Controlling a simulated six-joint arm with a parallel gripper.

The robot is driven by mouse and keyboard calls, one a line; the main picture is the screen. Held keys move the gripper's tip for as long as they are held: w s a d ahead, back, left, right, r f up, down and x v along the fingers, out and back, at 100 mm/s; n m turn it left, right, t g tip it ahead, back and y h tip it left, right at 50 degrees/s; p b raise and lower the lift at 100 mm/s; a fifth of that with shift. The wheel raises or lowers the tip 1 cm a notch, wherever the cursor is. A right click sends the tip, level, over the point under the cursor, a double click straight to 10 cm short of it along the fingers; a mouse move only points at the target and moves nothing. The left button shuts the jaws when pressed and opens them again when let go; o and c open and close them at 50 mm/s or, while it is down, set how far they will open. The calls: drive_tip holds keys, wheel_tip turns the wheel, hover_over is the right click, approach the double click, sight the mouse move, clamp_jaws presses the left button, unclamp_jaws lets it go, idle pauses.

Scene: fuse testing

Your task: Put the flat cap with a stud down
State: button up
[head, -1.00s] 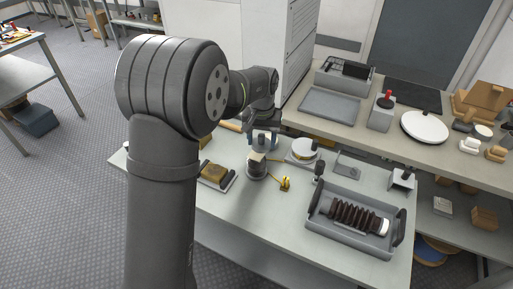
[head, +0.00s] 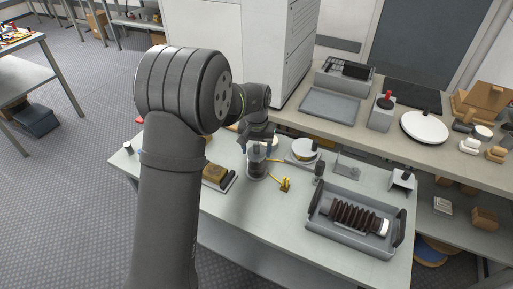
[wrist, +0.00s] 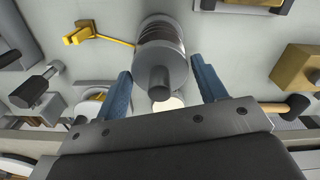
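The flat cap with a stud (wrist: 160,80) is dark grey in the wrist view, its stud pointing toward the camera. It appears to rest on top of a grey ringed cylinder (wrist: 160,36), which stands on the bench in the head view (head: 256,171). My gripper (wrist: 162,65) has its two blue fingers spread, one on each side of the cap. Gaps show between the fingers and the stud, so it looks open. In the head view my gripper (head: 262,148) is right at the cylinder's top, and the cap's seating is too small to judge.
A yellow lever piece (head: 285,184) is just right of the cylinder, with a brown block (head: 215,172) on its left. A round white-topped dish (head: 305,149) stands behind right. A grey tray (head: 347,238) with a ribbed dark part fills the bench's front right.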

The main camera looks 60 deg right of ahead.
sight(257, 145)
drive_tip(key=shift+o, duration=0.9)
wheel_tip(257, 145, up, 12)
drive_tip(key=shift+r, duration=0.15)
wheel_tip(257, 145, down, 12)
drive_tip(key=shift+f, duration=0.1)
drive_tip(key=shift+d+r, duration=0.1)
drive_tip(key=shift+r, duration=1.85)
